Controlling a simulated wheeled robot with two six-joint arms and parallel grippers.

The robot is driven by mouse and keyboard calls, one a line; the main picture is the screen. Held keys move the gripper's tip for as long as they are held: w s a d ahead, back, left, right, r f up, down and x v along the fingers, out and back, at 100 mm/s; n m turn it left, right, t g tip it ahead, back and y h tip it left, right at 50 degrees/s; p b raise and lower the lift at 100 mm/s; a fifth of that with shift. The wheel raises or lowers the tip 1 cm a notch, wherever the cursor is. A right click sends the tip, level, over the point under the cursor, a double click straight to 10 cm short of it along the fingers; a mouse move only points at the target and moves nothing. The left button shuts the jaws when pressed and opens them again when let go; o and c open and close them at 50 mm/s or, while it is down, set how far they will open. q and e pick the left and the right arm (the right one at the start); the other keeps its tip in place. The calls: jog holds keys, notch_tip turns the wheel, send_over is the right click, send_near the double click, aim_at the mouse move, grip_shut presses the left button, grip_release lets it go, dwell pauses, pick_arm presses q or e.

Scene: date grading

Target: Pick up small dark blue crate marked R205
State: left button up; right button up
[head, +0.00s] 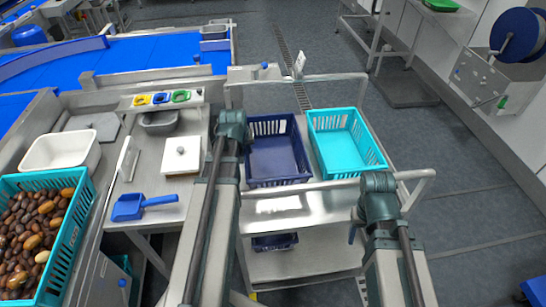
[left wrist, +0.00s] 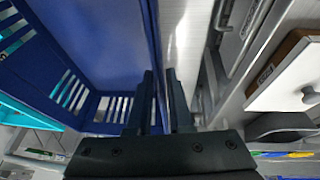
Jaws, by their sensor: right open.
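A dark blue slotted crate (head: 277,178) stands on the steel cart top, beside a turquoise crate. No R205 mark is readable on it. My left gripper (head: 236,142) is at the crate's left wall; its fingertips are hidden in the head view. In the left wrist view the fingers (left wrist: 160,98) lie close on either side of the dark blue crate's wall (left wrist: 153,45), and the gripper looks shut on it. The crate looks empty. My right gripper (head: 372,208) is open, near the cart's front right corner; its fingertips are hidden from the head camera.
The turquoise crate (head: 345,165) stands right of the blue one. Another dark blue container (head: 275,243) is on the cart's lower shelf. At left are a date-filled crate (head: 13,183), a white tub (head: 60,151), a blue scoop (head: 130,207) and a white-topped block (head: 182,155).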

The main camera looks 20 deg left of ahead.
pick_arm(q)
grip_shut()
dwell(1.0)
jog(key=shift+r, duration=0.1)
notch_tip(320, 180, up, 10)
jog(key=p, duration=1)
